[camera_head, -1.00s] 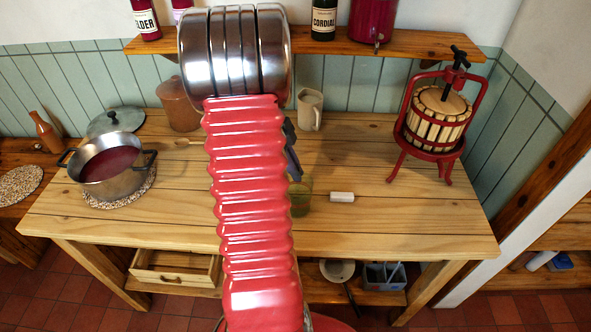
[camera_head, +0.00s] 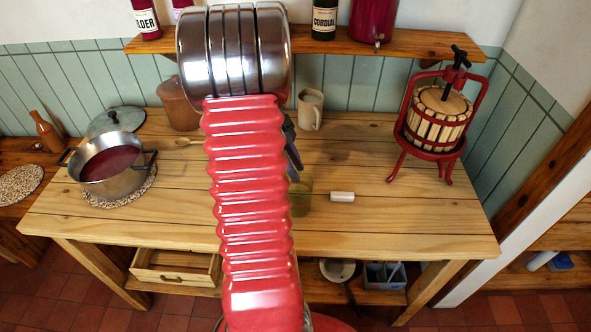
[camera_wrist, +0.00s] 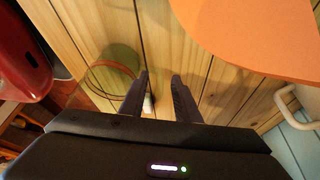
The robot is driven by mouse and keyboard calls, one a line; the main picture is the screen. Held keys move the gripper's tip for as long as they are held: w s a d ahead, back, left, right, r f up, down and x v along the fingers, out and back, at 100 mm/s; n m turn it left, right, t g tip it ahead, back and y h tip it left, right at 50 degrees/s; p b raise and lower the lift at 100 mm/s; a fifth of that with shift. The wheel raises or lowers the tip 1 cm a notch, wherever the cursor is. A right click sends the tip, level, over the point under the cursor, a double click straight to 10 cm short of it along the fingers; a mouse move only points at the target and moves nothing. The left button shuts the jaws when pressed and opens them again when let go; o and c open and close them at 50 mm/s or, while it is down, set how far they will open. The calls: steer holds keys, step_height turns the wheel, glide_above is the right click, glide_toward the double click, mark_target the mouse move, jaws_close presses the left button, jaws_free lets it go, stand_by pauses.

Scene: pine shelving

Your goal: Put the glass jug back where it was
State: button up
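A greenish see-through glass vessel (camera_head: 301,193), which looks like the glass jug, stands on the wooden table near its front middle. My arm partly hides it in the head view. In the wrist view the glass vessel (camera_wrist: 117,62) shows from above, with a reddish round rim, left of the fingers. My gripper (camera_wrist: 160,82) has its two dark fingers apart, with nothing held between them. It is above the table, on the far side of the glass. In the head view my arm hides most of my gripper.
A white block (camera_head: 342,197) lies right of the glass. A cream jug (camera_head: 310,112) and a brown crock (camera_head: 177,106) stand at the back. A steel pot (camera_head: 112,180) is left, a fruit press (camera_head: 436,120) right. A shelf (camera_head: 410,44) runs above. The table's front right is clear.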

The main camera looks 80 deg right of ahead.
steer(key=v, duration=1.1)
steer(key=shift+r, duration=0.2)
steer(key=shift+w, duration=0.1)
steer(key=w+a+r+n+t+h, duration=0.15)
steer(key=w+a+r+n, duration=0.25)
steer(key=w+a+n, duration=0.65)
steer(key=w+a+r+n+t+h, duration=0.1)
steer(key=w+a+r+n+t, duration=0.35)
steer(key=a, duration=0.85)
steer(key=s+a+n+t+y, duration=0.1)
steer(key=a+n+t, duration=0.3)
steer(key=a+n, duration=1.6)
steer(key=a+y, duration=0.1)
steer(key=a, duration=0.3)
steer(key=shift+f+n, duration=0.15)
steer(key=shift+n, duration=0.25)
